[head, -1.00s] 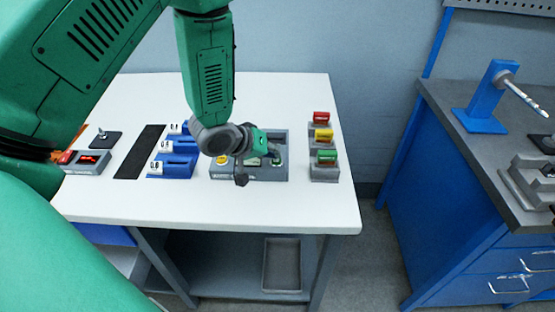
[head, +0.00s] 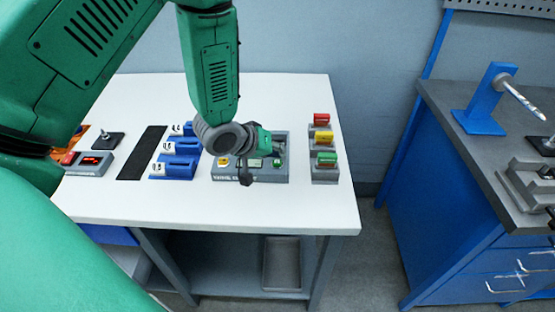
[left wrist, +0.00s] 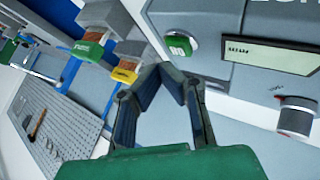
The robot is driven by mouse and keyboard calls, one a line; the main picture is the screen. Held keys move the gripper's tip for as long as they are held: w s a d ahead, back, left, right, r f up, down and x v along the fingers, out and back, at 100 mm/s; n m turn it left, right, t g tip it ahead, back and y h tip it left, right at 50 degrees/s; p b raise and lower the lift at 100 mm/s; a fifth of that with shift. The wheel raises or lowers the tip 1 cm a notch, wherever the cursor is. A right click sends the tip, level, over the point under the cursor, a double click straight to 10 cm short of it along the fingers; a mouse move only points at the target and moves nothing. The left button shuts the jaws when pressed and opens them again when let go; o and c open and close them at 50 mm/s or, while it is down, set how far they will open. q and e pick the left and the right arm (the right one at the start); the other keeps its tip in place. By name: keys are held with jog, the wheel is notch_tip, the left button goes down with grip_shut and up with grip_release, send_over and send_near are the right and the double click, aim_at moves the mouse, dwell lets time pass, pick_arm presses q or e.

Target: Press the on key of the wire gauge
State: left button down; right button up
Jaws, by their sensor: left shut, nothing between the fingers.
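The wire gauge (head: 262,178) is a grey box on the white table in the head view, with a small display and a yellow button. Its green key (head: 277,163) is at the right of the display. In the left wrist view the green key (left wrist: 180,45) has white lettering and sits beside the display (left wrist: 270,55). My left gripper (head: 281,149) is shut and empty, over the right part of the gauge. In the left wrist view its fingertips (left wrist: 172,70) appear just below the key; I cannot tell the gap. My right gripper is not in view.
Red, yellow and green spools on grey stands (head: 324,174) stand right of the gauge. Blue labelled blocks (head: 178,168), a black strip (head: 140,153) and a box with a red readout (head: 90,162) lie left. A blue workbench (head: 450,200) stands farther right. The table's front is clear.

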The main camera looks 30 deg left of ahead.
aim_at(278, 163)
pick_arm(q)
notch_tip(278, 163, up, 5)
jog(key=p, duration=0.5)
jog(key=shift+r, duration=0.1)
jog(key=shift+s, duration=0.1)
dwell(0.7)
